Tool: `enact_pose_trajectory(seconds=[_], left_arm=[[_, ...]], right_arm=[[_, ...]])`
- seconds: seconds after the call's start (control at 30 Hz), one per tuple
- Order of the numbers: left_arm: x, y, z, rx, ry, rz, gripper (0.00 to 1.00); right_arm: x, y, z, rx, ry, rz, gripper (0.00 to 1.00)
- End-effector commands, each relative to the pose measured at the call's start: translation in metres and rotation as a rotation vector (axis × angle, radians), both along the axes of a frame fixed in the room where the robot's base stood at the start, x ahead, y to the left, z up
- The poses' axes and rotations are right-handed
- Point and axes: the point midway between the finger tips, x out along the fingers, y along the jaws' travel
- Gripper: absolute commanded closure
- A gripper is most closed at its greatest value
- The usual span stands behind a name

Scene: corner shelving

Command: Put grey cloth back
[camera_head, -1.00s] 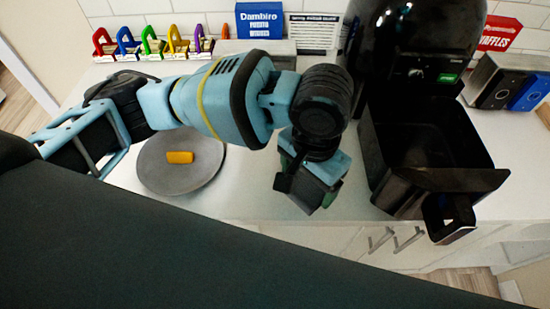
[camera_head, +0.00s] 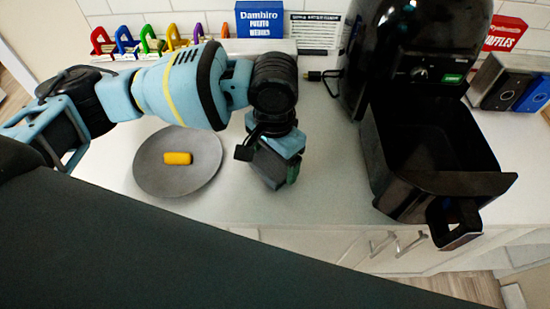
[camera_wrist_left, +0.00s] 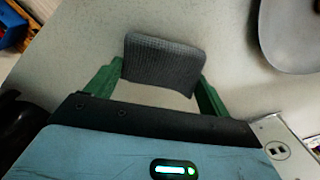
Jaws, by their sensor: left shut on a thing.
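The grey cloth (camera_wrist_left: 163,65) is a small dark grey piece with a fine woven texture. In the left wrist view it spans the space between the two green fingers of my left gripper (camera_wrist_left: 157,78), which is shut on it. In the head view my left gripper (camera_head: 279,174) hangs over the white counter, between the grey plate and the black air fryer. The wrist and fingers largely hide the cloth there. My right gripper is in neither view now.
A round grey plate (camera_head: 150,182) with a yellow block (camera_head: 177,158) lies to the left. A black air fryer (camera_head: 405,60) with its drawer (camera_head: 440,180) pulled out stands to the right. Coloured stands, boxes and a dark cable line the back. Some counter is bare around the gripper.

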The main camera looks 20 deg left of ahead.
Motion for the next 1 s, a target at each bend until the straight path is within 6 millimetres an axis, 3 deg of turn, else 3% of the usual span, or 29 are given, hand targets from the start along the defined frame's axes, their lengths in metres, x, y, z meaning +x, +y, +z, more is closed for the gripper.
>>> enact_pose_trajectory(seconds=[0.1,0.47,0.5,0.6,0.9,1.0], left_arm=[[0.000,0.000,-0.010,0.000,0.000,0.001,0.40],[0.000,0.000,-0.011,-0.001,-0.002,0.001,0.40],[0.000,0.000,-0.011,-0.001,-0.002,0.000,0.14],[0.000,0.000,-0.011,-0.001,-0.002,0.000,0.01],[0.000,0.000,-0.010,0.000,-0.002,0.000,0.00],[0.001,0.000,0.000,-0.001,-0.005,0.001,0.00]], right_arm=[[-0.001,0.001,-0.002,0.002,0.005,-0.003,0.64],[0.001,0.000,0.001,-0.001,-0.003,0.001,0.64],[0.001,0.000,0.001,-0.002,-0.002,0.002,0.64],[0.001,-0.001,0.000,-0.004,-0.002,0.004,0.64],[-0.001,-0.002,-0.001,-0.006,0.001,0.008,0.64],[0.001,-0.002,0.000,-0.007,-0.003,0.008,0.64]])
